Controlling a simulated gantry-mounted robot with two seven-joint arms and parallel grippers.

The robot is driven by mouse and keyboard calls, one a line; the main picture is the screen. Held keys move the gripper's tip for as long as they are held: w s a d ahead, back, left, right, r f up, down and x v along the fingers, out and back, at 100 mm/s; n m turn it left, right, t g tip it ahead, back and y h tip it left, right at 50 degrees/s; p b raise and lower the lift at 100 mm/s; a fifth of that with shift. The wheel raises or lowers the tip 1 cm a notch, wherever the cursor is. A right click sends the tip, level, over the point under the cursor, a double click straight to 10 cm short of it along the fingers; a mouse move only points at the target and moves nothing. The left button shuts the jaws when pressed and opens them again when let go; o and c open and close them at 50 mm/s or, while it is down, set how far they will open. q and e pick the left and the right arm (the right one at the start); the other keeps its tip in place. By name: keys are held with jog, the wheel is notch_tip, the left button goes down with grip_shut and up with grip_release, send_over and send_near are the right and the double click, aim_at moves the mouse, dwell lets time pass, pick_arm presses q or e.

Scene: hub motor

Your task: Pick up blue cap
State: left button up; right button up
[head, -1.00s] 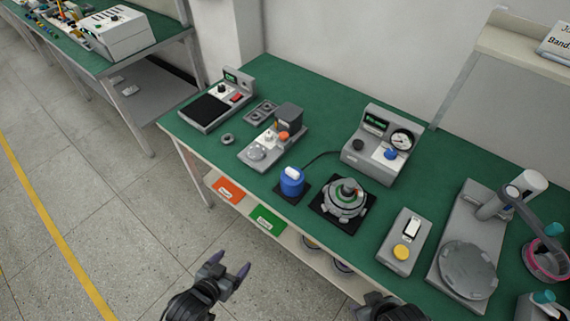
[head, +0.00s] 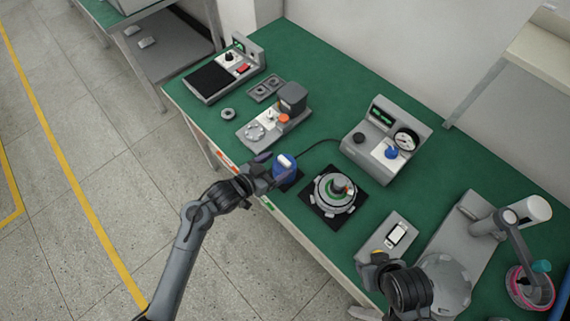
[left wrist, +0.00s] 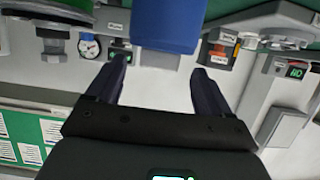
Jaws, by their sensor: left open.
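The blue cap (head: 287,167), a blue cylinder with a white top piece, stands upright on a small black pad near the front edge of the green bench. My left gripper (head: 273,168) is open at the cap's front-left side. In the left wrist view the blue cap (left wrist: 167,25) is just ahead of and between the two spread fingers (left wrist: 160,80); I cannot tell whether they touch it. My right gripper (head: 375,272) is at the bench's front edge by the grey button box; its jaws are too hidden to read.
A round grey hub motor (head: 335,193) sits on a black mat right of the cap. A gauge box (head: 385,145) stands behind it. A grey fixture (head: 262,130) is behind and left of the cap. A button box (head: 388,236) is at right.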

aim_at(282, 162)
pick_arm(q)
jog(key=shift+r+b+x, duration=0.2)
jog(key=shift+b+x, duration=0.2)
jog(key=shift+x, duration=2.55)
jog(key=shift+c, duration=0.5)
jog(key=c, duration=1)
jog(key=shift+c, duration=0.2)
